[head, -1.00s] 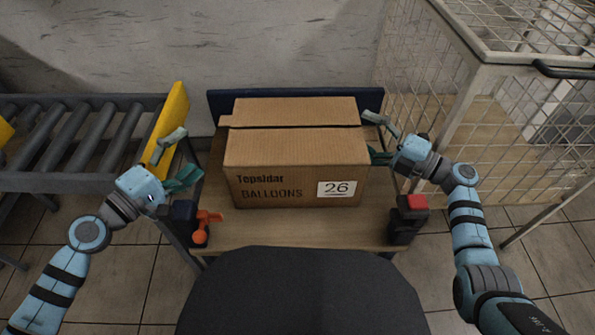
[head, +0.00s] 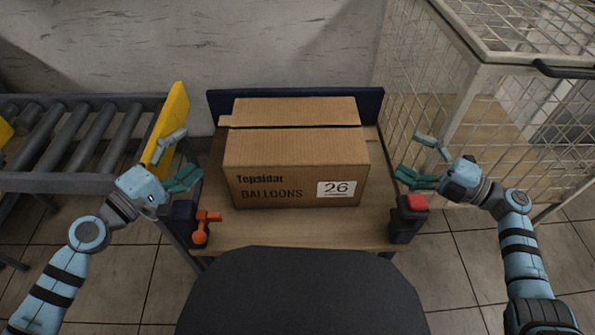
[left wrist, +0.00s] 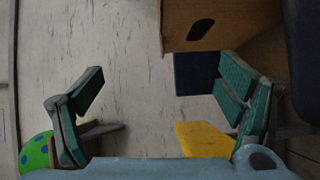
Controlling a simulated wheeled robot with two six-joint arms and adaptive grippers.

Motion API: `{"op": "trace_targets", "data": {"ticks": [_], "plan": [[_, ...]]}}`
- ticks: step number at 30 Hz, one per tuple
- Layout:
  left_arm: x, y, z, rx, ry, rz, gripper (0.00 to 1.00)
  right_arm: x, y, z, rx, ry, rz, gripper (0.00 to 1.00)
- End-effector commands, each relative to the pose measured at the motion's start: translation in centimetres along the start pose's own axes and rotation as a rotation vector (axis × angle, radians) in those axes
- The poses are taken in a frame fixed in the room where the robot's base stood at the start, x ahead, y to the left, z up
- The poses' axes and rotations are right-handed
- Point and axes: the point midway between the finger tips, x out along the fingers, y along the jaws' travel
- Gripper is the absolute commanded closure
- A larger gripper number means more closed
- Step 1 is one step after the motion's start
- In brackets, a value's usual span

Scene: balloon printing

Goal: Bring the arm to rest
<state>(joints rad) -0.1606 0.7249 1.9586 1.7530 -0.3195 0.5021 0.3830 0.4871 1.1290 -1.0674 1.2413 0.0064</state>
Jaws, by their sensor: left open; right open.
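My left gripper (head: 180,160) is open and empty, left of the cardboard box, near the yellow end plate of the conveyor. Its open fingers (left wrist: 165,105) also show in the left wrist view, with nothing between them. My right gripper (head: 420,160) is open and empty, to the right of the box and apart from it.
An orange-handled device (head: 203,228) stands at the table's left front corner. A black device with a red top (head: 408,222) stands at the right front corner. A roller conveyor (head: 75,140) is at left, a wire cage (head: 490,110) at right. A green spotted thing (left wrist: 36,152) shows in the left wrist view.

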Motion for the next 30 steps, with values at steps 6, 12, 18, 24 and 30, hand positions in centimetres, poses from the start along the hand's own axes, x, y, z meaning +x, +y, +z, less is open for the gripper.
{"op": "trace_targets", "data": {"ticks": [6,12,18,24,30], "plan": [[0.0,0.0,0.0,0.000,0.000,0.000,0.12,-1.0,0.0,0.0,-0.001,0.000,0.001,0.14],[0.0,0.0,0.0,0.000,0.000,0.000,0.12,-1.0,0.1,0.0,-0.001,0.000,0.002,0.14],[0.0,0.2,0.0,0.000,0.000,0.000,0.12,-1.0,0.3,0.0,-0.001,0.000,0.002,0.14],[-0.1,3.6,-0.2,0.000,0.000,0.000,0.12,-0.8,3.6,-0.1,-0.001,0.000,0.002,0.14],[-0.2,6.8,-0.3,0.000,0.000,0.000,0.12,-0.6,6.9,-0.2,-0.001,0.000,0.002,0.14]]}}
